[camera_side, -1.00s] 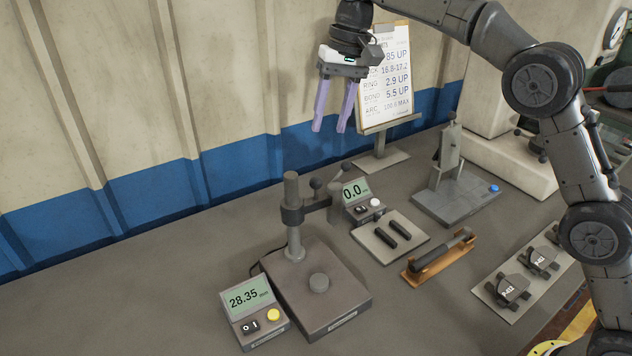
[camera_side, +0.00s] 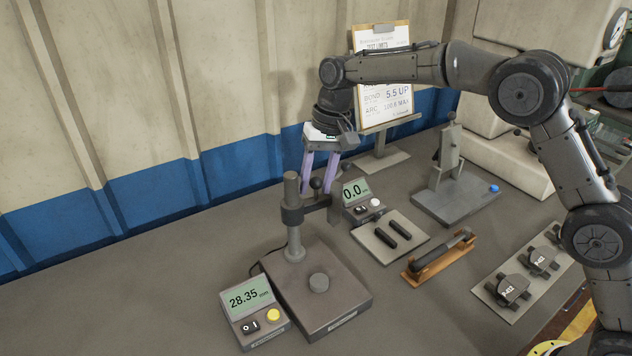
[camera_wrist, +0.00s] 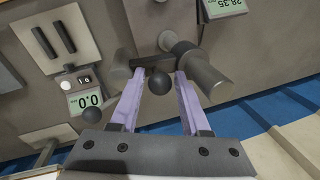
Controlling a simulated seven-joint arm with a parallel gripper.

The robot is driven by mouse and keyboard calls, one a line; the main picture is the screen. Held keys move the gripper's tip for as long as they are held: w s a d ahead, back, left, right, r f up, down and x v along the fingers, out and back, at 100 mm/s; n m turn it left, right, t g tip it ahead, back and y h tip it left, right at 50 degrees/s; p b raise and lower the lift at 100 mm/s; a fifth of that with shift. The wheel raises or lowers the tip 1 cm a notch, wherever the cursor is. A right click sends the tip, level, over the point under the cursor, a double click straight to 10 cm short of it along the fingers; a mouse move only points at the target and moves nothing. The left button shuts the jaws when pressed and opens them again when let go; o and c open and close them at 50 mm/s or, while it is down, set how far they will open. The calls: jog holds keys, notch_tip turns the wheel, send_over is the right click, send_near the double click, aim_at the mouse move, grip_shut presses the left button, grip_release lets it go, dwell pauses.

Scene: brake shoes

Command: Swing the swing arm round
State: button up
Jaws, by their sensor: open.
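The swing arm (camera_side: 317,205) is a dark bar reaching right from a collar on the upright grey post (camera_side: 293,225) of the gauge stand. A ball knob (camera_side: 316,184) stands on it; in the wrist view the knob (camera_wrist: 160,83) shows between my fingers. My gripper (camera_side: 317,190) is open, with two pale purple fingers pointing down just behind the arm. In the wrist view my gripper (camera_wrist: 153,80) has one finger on each side of the knob, with gaps. Whether a finger touches the bar cannot be told.
A readout box showing 28.35 (camera_side: 252,308) is left of the stand's base (camera_side: 335,300). A second readout showing 0.0 (camera_side: 360,199) is close right of the arm. A plate with two dark bars (camera_side: 378,243) and an orange holder (camera_side: 440,262) are farther right. The left table is clear.

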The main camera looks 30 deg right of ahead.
jog(key=shift+f, duration=0.15)
grip_shut()
dwell(1.4)
